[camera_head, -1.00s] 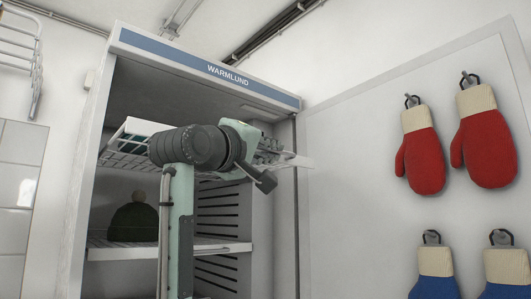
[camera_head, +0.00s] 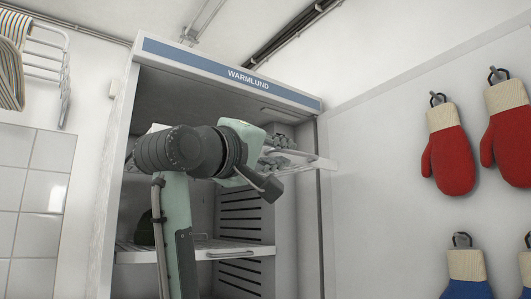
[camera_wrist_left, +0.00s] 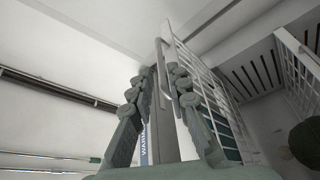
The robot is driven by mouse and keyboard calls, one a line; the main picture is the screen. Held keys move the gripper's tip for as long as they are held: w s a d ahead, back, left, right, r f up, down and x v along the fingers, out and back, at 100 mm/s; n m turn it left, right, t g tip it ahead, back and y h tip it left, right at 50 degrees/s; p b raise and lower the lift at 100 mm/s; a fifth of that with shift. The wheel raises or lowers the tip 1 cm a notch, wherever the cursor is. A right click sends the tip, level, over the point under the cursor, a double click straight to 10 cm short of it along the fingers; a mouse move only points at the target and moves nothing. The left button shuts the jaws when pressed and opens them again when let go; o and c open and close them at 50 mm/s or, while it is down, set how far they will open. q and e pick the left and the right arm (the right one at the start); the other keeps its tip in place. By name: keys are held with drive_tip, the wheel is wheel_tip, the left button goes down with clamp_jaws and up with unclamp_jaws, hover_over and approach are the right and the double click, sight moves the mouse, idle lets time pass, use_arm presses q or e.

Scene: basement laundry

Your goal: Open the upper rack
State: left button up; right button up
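The upper rack is a white wire shelf high in an open tall cabinet marked WARMLUND. In the head view my left arm covers most of it; its right end (camera_head: 322,165) shows near the cabinet's right edge. In the left wrist view its white wire grid (camera_wrist_left: 220,115) runs beside my fingers. My left gripper (camera_head: 285,153) is at the rack's front, its two grey fingers (camera_wrist_left: 159,85) apart. A pale handle bar (camera_wrist_left: 163,70) appears between the fingertips, with narrow gaps beside it; contact cannot be told. My right gripper is not in view.
A lower shelf (camera_head: 235,254) with a small front handle sits below. A dark green hat (camera_head: 145,229) on it is mostly hidden by my arm. Red mittens (camera_head: 452,160) and blue ones hang on the right panel. A wall drying rack (camera_head: 45,55) is at upper left.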

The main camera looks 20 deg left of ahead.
use_arm(q)
drive_tip(key=v, duration=0.6)
drive_tip(key=shift+s, duration=0.25)
drive_tip(key=shift+f, duration=0.1)
